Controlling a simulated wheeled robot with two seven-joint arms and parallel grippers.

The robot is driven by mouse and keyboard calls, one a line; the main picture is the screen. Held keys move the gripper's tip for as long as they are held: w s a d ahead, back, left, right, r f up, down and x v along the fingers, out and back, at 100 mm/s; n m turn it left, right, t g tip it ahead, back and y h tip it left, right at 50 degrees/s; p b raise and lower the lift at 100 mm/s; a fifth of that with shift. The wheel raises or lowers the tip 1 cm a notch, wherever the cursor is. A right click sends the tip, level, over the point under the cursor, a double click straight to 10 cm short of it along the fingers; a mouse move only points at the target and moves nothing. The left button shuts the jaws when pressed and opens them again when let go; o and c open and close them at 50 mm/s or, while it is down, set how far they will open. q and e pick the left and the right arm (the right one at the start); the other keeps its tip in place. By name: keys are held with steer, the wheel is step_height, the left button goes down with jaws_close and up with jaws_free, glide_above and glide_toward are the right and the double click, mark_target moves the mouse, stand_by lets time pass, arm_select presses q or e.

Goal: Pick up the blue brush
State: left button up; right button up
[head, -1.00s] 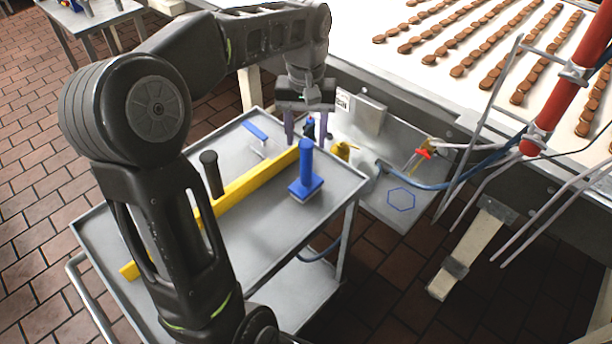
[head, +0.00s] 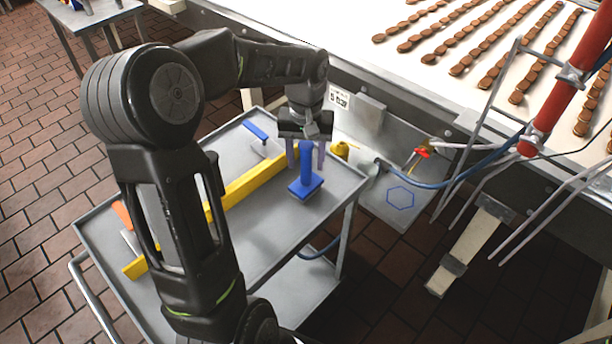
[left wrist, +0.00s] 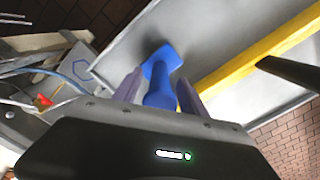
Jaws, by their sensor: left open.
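The blue brush (head: 306,177) stands upright on the grey cart top, its handle pointing up and its square head on the surface. My left gripper (head: 306,158) is open, with its two fingers around the upper handle in the head view. In the left wrist view the brush (left wrist: 161,72) shows between the fingers of my left gripper (left wrist: 160,90), its handle toward the palm and its head beyond the fingertips. Whether either finger touches the handle I cannot tell. My right gripper is not in view.
On the cart (head: 275,232) lie a long yellow-handled tool (head: 245,184), a blue-handled scraper (head: 256,131) and an orange-handled tool (head: 122,215). A yellow nozzle (head: 340,149) is behind the brush. A conveyor (head: 420,85) with rows of biscuits runs behind the cart.

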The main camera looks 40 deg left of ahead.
arm_select(q)
steer(key=shift+f, duration=0.2)
steer(key=shift+c, duration=0.3)
jaws_close()
stand_by(0.5)
